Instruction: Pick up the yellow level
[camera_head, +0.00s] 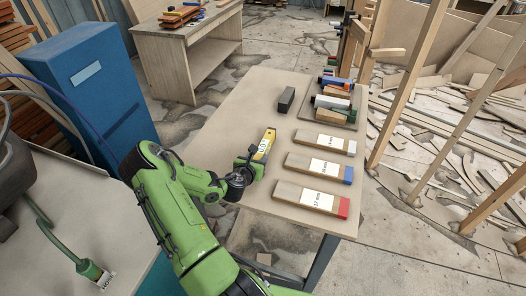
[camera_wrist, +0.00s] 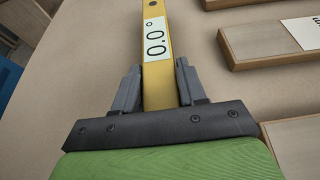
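The yellow level (camera_head: 265,144) is a long narrow bar with a white label, on the table left of the wooden blocks. In the wrist view the level (camera_wrist: 157,80) runs away from me, its label reading 0.0°. My gripper (camera_head: 250,164) is at the level's near end. In the wrist view my gripper's two fingers (camera_wrist: 159,85) stand on either side of the level, very close to its sides. I cannot tell whether they press on it. The level's near end is hidden by the gripper body.
Labelled wooden blocks with white (camera_head: 325,142), blue (camera_head: 319,167) and red (camera_head: 311,198) ends lie to the right on the table (camera_head: 232,118). A dark block (camera_head: 286,99) lies behind. A tray (camera_head: 351,118) of coloured items stands at the back right. A blue cabinet (camera_head: 88,88) is at left.

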